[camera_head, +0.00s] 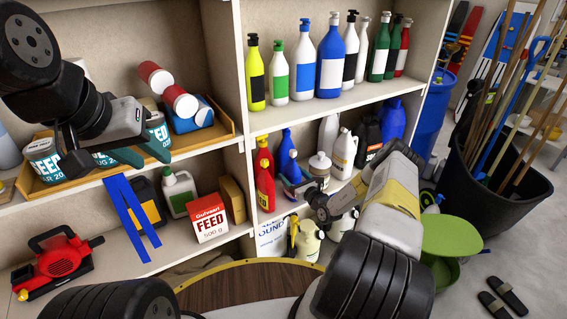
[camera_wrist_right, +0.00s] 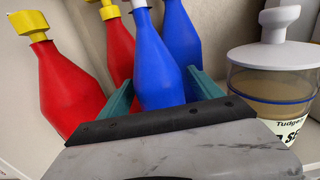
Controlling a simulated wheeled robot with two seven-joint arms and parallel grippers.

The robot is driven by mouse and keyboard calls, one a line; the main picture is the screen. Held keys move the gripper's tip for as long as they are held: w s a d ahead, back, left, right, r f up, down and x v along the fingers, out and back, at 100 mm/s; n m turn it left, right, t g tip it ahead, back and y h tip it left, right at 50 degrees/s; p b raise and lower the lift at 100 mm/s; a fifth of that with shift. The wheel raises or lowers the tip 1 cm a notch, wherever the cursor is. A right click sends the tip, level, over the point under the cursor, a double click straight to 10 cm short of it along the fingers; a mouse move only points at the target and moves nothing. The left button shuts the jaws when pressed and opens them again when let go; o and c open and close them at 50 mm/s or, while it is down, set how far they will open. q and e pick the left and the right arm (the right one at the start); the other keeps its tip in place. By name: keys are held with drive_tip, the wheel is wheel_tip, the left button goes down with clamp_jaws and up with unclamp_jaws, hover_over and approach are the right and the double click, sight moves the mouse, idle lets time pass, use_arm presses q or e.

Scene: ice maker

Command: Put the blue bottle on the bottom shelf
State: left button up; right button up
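The blue bottle (camera_wrist_right: 160,65) stands between the two teal fingers of my right gripper (camera_wrist_right: 160,92) in the right wrist view; its lower part is hidden by the gripper. In the head view this bottle (camera_head: 290,164) is on the right bay's middle shelf, and my right gripper (camera_head: 304,187) reaches in from the front. I cannot tell whether the fingers press on it. A second blue bottle (camera_wrist_right: 183,40) stands just behind. The bottom space holds a white bag (camera_head: 271,240).
Red bottles (camera_wrist_right: 68,85) stand left of the blue ones, and a lidded container (camera_wrist_right: 272,95) stands close on the right. A dark bin (camera_head: 500,190) stands right.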

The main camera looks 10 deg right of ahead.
drive_tip(key=shift+s+r, duration=0.1)
drive_tip(key=shift+r, duration=0.05)
drive_tip(key=v, duration=1.1)
drive_tip(key=shift+s, duration=0.4)
drive_tip(key=shift+d, duration=0.15)
